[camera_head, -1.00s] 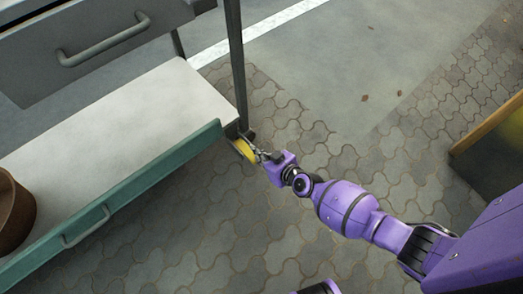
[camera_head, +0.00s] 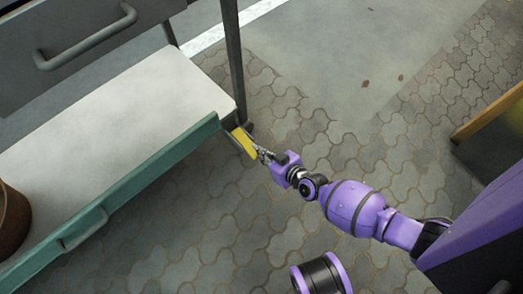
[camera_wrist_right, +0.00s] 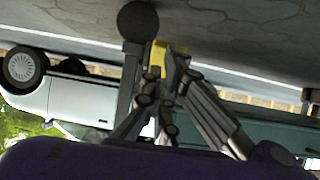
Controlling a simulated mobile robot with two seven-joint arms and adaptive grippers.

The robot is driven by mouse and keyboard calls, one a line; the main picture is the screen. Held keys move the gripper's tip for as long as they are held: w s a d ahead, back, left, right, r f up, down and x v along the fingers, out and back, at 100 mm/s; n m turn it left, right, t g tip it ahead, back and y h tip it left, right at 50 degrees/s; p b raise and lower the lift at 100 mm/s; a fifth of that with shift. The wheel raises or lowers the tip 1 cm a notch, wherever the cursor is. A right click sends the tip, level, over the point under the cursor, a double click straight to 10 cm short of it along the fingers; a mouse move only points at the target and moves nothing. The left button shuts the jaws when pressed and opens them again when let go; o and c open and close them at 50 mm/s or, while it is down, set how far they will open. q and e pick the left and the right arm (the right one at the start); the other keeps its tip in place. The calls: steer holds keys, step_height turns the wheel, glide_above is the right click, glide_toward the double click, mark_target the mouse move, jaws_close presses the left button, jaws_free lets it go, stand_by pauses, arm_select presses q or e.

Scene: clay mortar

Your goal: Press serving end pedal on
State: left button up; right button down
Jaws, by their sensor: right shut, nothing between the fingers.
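The yellow pedal (camera_head: 244,142) sits low at the near right end of the cart, beside the leg and just past the end of the green drawer front. My right gripper (camera_head: 263,154) is shut with nothing between its fingers, its tips at the pedal's right side; I cannot tell for sure whether they touch. In the right wrist view the gripper (camera_wrist_right: 172,68) partly covers the yellow pedal (camera_wrist_right: 154,58), next to a dark round caster (camera_wrist_right: 138,20). My left gripper is not in view.
The cart has a white lower shelf (camera_head: 130,105), a green drawer front (camera_head: 110,205) and a grey upper drawer (camera_head: 75,45). A brown round pot (camera_head: 12,220) stands at left. A yellow-edged object (camera_head: 490,125) is at right. The paving between is clear.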

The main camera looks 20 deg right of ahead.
arm_select(q)
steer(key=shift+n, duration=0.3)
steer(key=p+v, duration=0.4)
steer(key=p, duration=0.1)
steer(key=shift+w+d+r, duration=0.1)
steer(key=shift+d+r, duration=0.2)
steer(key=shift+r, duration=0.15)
arm_select(e)
steer(key=f+v, duration=0.1)
steer(key=v, duration=1)
steer(key=shift+s+d+f, duration=0.15)
steer(key=shift+s+d, duration=0.05)
steer(key=shift+s, duration=0.4)
